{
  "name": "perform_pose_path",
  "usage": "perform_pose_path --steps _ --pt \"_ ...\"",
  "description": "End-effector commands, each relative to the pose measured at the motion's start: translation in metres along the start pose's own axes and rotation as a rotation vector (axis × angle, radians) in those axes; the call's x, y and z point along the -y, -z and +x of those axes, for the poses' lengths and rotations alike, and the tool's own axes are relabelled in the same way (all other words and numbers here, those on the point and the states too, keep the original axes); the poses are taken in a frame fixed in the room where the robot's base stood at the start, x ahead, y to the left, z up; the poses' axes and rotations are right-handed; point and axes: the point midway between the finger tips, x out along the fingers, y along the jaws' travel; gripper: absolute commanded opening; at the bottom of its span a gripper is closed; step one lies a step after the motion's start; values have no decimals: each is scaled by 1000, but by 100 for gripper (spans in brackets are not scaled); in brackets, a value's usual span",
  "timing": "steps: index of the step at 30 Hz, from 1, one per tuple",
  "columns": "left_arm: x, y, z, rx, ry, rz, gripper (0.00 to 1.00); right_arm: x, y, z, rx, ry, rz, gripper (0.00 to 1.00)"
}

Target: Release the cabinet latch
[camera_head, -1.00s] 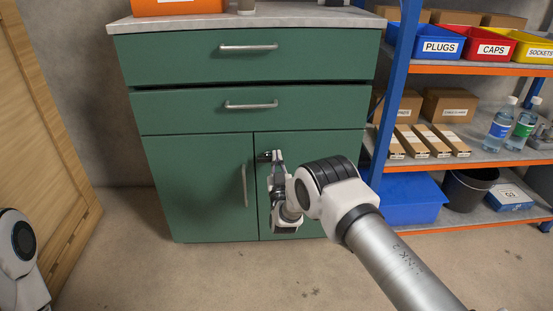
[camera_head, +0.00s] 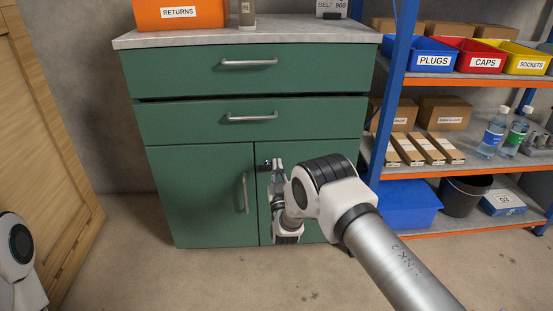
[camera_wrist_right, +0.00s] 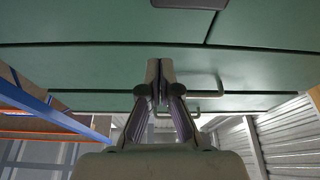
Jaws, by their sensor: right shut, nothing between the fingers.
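The green cabinet (camera_head: 200,205) has two drawers above two lower doors. A small dark fitting, which looks like the latch (camera_head: 264,166), sits at the upper left of the right door (camera_head: 318,155). My right gripper (camera_head: 277,163) is shut and empty, just to the right of the fitting; I cannot tell if they touch. In the right wrist view the shut fingertips (camera_wrist_right: 160,64) point at the green cabinet front, and part of a dark piece (camera_wrist_right: 190,3) shows at the top edge. Both doors look closed. My left gripper is out of view.
A vertical handle (camera_head: 245,193) is on the left door. An orange returns bin (camera_head: 180,13) stands on the worktop. A shelf with a blue upright (camera_head: 388,90), bins, boxes and bottles stands on the right. A wooden panel (camera_head: 45,140) is on the left. The floor before the cabinet is clear.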

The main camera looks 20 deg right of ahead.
Motion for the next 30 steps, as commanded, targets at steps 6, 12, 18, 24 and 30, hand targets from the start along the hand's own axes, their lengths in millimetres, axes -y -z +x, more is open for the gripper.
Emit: perform_pose_path --steps 6,12,18,24,30 --pt "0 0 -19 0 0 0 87 1 2 -46 3 1 -1 0" --pt "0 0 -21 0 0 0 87 1 0 -62 -1 -2 0 0" --pt "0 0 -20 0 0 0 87 1 0 -63 -1 -1 0 0" --pt "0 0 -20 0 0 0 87 1 0 -62 -2 -1 0 0" --pt "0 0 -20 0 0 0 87 -26 -9 -79 93 -4 -34 0"
